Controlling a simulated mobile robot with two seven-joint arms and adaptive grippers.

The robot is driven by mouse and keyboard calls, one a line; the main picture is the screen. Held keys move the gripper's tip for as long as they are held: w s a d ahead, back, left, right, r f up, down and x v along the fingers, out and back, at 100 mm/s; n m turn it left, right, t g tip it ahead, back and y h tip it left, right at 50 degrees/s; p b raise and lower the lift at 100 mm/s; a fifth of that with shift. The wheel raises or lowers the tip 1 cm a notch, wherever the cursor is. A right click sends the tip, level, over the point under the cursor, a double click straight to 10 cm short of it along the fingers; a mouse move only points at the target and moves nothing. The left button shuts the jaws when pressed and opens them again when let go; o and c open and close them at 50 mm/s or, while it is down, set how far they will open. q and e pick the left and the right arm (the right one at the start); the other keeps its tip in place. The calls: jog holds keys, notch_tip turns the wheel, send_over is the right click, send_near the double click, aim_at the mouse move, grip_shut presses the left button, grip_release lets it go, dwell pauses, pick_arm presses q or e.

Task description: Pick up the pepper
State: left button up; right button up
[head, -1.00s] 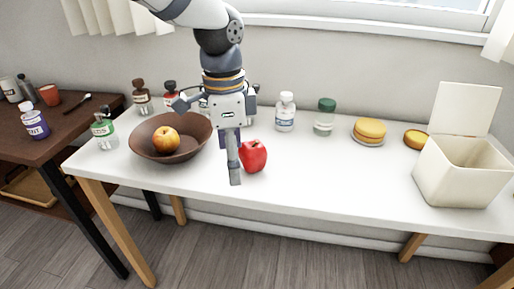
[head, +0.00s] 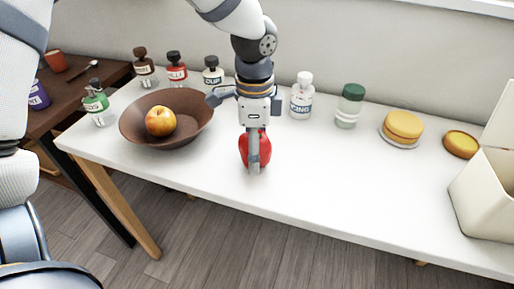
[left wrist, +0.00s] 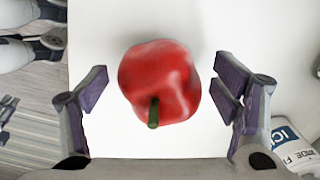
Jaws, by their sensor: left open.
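The red pepper (head: 265,150) sits on the white table, right of the brown bowl. In the left wrist view the pepper (left wrist: 160,78) shows its green stem toward the bottom of the picture. My left gripper (head: 253,152) is above and around the pepper, and one finger hides part of it in the head view. In the left wrist view the left gripper (left wrist: 163,90) is open, with a purple-padded finger on each side of the pepper and visible gaps between. My right gripper is not in view.
The brown bowl (head: 132,128) holds an apple (head: 160,121). Several bottles, including a white one (head: 301,98) and a green-capped one (head: 349,106), stand along the back. A yellow stack (head: 403,127) and a cream box (head: 483,200) are at the right. The front middle is clear.

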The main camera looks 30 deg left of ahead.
pick_arm(q)
jog(key=c, duration=1.3)
jog(key=shift+c, duration=0.2)
jog(key=shift+r, duration=0.35)
jog(key=r, duration=0.3)
jog(key=shift+s+d+r+p, duration=0.1)
jog(key=shift+d+r+p, duration=0.2)
jog(key=shift+r+p, duration=0.05)
jog(key=s+d+r, duration=0.7)
jog(key=d+r, duration=0.1)
jog(key=d, duration=0.3)
jog(key=shift+d+r+p, duration=0.2)
jog(key=shift+r+p, duration=0.05)
jog(key=shift+p, duration=0.15)
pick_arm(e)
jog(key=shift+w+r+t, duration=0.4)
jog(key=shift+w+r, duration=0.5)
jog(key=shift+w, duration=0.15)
